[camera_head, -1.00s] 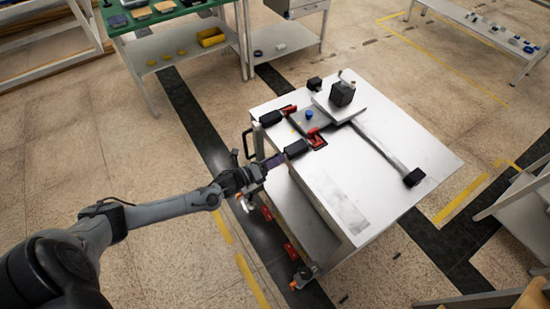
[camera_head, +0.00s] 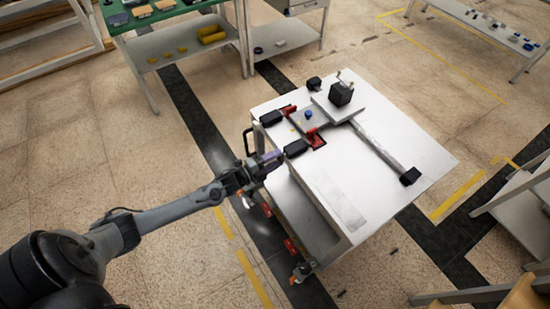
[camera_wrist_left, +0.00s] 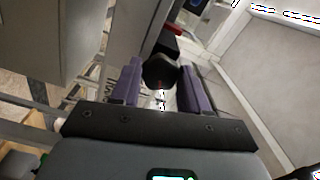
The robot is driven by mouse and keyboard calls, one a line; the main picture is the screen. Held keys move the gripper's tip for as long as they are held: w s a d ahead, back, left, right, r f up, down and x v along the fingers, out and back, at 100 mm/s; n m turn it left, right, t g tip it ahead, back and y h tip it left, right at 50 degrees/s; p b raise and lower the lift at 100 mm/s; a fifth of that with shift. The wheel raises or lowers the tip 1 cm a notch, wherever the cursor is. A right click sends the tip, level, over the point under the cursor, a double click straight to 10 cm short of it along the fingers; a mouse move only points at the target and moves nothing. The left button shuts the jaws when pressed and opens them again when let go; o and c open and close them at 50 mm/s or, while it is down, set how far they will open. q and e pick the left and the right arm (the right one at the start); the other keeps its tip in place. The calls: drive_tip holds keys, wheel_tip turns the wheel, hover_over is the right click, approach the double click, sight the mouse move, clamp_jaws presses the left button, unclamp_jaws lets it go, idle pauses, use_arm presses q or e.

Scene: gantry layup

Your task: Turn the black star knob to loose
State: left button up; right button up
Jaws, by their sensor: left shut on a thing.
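My left gripper (camera_head: 275,157) reaches the left edge of the white cart top. In the left wrist view its purple fingers (camera_wrist_left: 161,84) stand on both sides of a dark, faceted black knob (camera_wrist_left: 160,68) and are shut on it. In the head view a black grip (camera_head: 295,148) lies right at the fingertips, beside a red clamp part (camera_head: 315,138). I cannot make out the knob's star lobes or which way it is turned. My right gripper is not in view.
The white cart (camera_head: 390,170) carries a second black grip (camera_head: 271,118), a plate with a blue knob (camera_head: 309,114), a black block (camera_head: 340,94) and a long bar ending in a black piece (camera_head: 410,176). A green-topped table (camera_head: 165,14) stands behind.

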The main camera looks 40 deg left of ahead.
use_arm(q)
drive_tip(key=n+p, duration=0.2)
drive_tip(key=n, duration=0.9)
drive_tip(key=shift+n+p, duration=0.35)
drive_tip(key=shift+n, duration=0.55)
drive_tip(key=o, duration=1.1)
drive_tip(key=shift+c, duration=0.2)
drive_tip(key=shift+s+a, duration=0.1)
drive_tip(key=shift+s, duration=0.3)
drive_tip(key=p+v, duration=0.1)
drive_tip(key=v, duration=0.9)
